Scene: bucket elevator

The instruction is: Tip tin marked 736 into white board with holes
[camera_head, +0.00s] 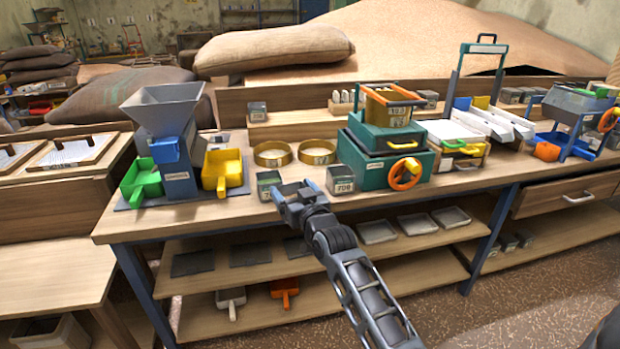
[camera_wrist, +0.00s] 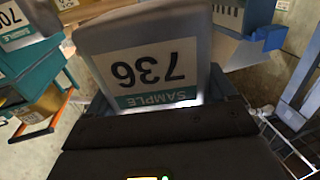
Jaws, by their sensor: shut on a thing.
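The tin marked 736 (camera_wrist: 145,68) is a grey tin with a white and teal label, upside down in the wrist view. My gripper (camera_wrist: 155,108) is shut on it. In the head view, my gripper (camera_head: 292,196) is at the bench's front edge, with the grey tin (camera_head: 269,184) at its fingers. Its number is too small to read there. A flat white board (camera_head: 450,131) lies right of the teal machine, well to the right of my gripper. Holes in it cannot be made out.
Another tin (camera_head: 340,179) stands just right of my gripper. The hopper machine (camera_head: 178,165) with green and yellow trays stands left. Two brass rings (camera_head: 272,154) lie behind. The teal machine (camera_head: 385,160) with an orange wheel stands between my gripper and the white board.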

